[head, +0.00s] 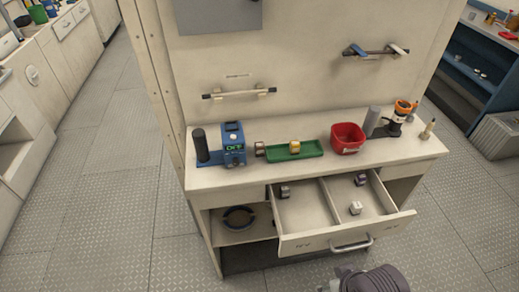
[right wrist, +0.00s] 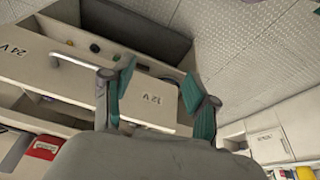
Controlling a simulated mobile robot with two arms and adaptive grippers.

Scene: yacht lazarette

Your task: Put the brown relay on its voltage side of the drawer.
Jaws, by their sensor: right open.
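A small brown-grey relay (head: 260,149) sits on the worktop at the left end of the green tray (head: 311,152). A yellow and white relay (head: 295,147) is on the tray. The drawer (head: 343,240) is pulled open and split by a divider. Its front reads 12 V (right wrist: 153,98) on the head view's left side and 24 V (right wrist: 22,52) on the right. The left compartment holds a dark relay (head: 285,192); the right holds a dark relay (head: 361,180) and a white one (head: 355,208). My right gripper (right wrist: 157,85) is open and empty near the drawer front. My left gripper is out of view.
A blue device (head: 233,145) with a display stands left of the tray. A red bin (head: 347,138) and an orange-topped tool (head: 402,110) stand to the right. A drawer handle (head: 351,246) sticks out in front. The floor before the bench is mostly clear.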

